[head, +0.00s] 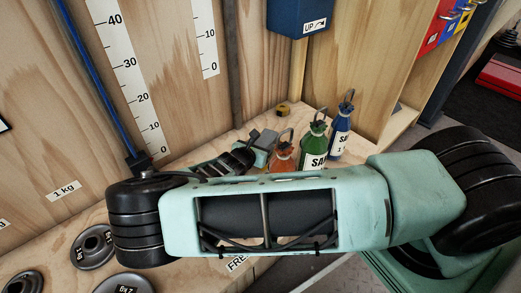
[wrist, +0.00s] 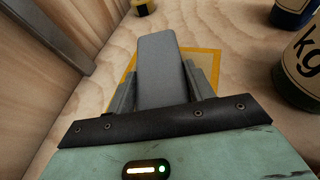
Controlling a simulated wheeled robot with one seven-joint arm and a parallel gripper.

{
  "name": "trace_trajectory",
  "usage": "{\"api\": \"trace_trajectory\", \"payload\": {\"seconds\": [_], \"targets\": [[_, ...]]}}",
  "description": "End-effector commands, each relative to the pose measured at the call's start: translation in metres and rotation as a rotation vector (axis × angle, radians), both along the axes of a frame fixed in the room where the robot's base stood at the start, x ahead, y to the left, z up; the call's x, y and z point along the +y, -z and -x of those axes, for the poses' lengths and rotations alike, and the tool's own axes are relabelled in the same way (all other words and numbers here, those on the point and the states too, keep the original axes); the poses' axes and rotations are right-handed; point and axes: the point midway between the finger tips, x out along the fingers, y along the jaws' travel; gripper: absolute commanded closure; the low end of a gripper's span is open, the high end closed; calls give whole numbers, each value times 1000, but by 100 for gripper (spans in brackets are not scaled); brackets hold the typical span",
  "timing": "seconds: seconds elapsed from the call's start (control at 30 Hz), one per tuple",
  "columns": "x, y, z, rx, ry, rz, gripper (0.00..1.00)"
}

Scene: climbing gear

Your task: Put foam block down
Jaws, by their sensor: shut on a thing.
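The foam block (wrist: 161,68) is a grey slab with a rounded end. In the wrist view it sits between the two fingers of my gripper (wrist: 162,88), which is shut on it. A yellow-edged square (wrist: 211,56) shows on the wooden surface around and beneath the block. I cannot tell whether the block touches the surface. In the head view my gripper (head: 262,143) is small and partly hidden behind my arm, and the grey block (head: 265,138) shows there beside the bottles.
Orange (head: 282,156), green (head: 313,145) and blue (head: 340,132) bottles stand just right of my gripper. A small yellow object (head: 283,110) lies near the back corner. Wooden walls close in behind and left. Black weight plates (head: 92,247) lie at the lower left.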

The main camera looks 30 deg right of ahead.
Motion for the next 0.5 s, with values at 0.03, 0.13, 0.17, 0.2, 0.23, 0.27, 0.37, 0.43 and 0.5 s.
{"api": "trace_trajectory", "payload": {"seconds": [0.03, 0.13, 0.17, 0.2, 0.23, 0.27, 0.37, 0.43, 0.5], "targets": [[0, 3, 0, 2, -1, -4, 70], [0, 2, 0, 3, -1, -5, 70], [0, 2, 0, 3, -1, -5, 70], [1, 2, 0, 4, -1, -6, 39], [1, 2, 0, 4, -1, -6, 31], [1, 2, 0, 4, -1, -6, 26], [0, 2, 0, 3, -1, -5, 26], [0, 2, 0, 3, -1, -5, 26], [0, 1, 0, 2, -1, -4, 26]]}}
